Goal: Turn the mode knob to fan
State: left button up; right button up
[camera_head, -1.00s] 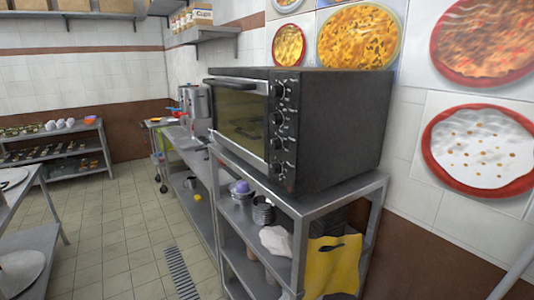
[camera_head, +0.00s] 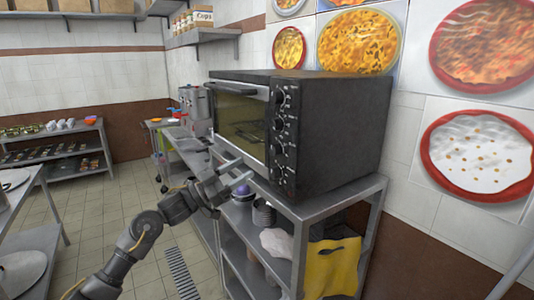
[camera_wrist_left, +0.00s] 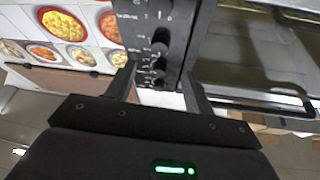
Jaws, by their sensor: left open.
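The black oven (camera_head: 335,130) stands on a metal shelf unit. Its control panel, right of the glass door, carries a column of dark knobs (camera_head: 278,125); which one is the mode knob I cannot tell, as the labels are too small. My left gripper (camera_head: 237,171) is open and empty, in front of the oven's lower front, left of the knob column. In the left wrist view the panel runs between my open fingers (camera_wrist_left: 158,72), with several knobs (camera_wrist_left: 160,47) in line beyond them. I see no contact with a knob. My right gripper is not in view.
The oven door handle (camera_head: 238,84) runs along the door's top. Below the oven, the shelf unit (camera_head: 340,200) holds a purple-lidded pot, stacked tins and a yellow bag (camera_head: 332,268). A steel pot (camera_head: 196,108) stands on the counter behind. The floor (camera_head: 125,200) to the left is open.

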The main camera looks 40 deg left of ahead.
aim_at(271, 152)
pick_arm(q)
jog(key=p+x, duration=0.3)
jog(key=x, duration=0.5)
jog(key=shift+w+d+r+p, duration=0.1)
jog(key=shift+w+r+p, duration=0.15)
jog(key=shift+w+p, duration=0.1)
jog(key=shift+w+d, duration=0.2)
jog(key=shift+w, duration=0.1)
jog(key=c, duration=1)
jog(key=shift+o, duration=0.2)
